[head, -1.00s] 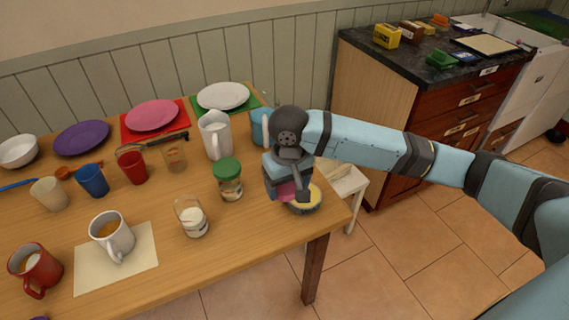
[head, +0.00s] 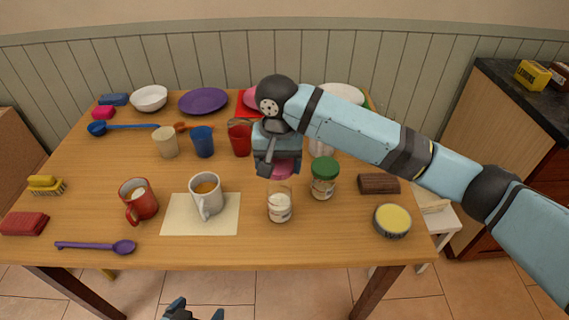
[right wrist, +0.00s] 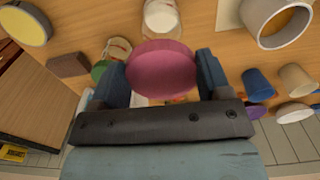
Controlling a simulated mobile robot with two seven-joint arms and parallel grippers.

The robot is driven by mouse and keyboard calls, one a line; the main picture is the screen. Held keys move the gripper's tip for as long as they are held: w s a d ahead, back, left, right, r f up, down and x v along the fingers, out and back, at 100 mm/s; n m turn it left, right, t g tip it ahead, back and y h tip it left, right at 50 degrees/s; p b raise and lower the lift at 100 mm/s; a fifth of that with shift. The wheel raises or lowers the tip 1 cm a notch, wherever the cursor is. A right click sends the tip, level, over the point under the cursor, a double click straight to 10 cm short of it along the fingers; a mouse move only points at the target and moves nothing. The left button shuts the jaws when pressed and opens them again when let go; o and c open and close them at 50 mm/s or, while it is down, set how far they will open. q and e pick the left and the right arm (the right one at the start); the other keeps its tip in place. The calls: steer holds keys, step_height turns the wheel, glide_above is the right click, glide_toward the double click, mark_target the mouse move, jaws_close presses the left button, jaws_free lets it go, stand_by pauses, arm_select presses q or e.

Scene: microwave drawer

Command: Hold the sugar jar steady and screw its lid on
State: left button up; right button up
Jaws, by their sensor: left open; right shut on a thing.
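The sugar jar (head: 280,205) is a clear glass jar with white contents, standing upright and open near the table's front, right of a white mug. It also shows at the top of the right wrist view (right wrist: 162,18). My right gripper (head: 279,170) is shut on a round pink lid (right wrist: 162,68), with one finger on each side. The lid is close to the jar's mouth, just behind or above it in the head view; I cannot tell the exact gap. My left gripper (head: 192,313) is open and empty at the bottom edge, in front of the table and apart from the jar.
A green-lidded jar (head: 324,178) stands close to the right of the sugar jar. A yellow-topped tin (head: 393,221) and a brown block (head: 379,184) lie further right. The white mug (head: 206,196) stands on a cream mat (head: 178,221). Cups and plates fill the back.

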mark_target(279, 203)
steer(key=shift+f, duration=2)
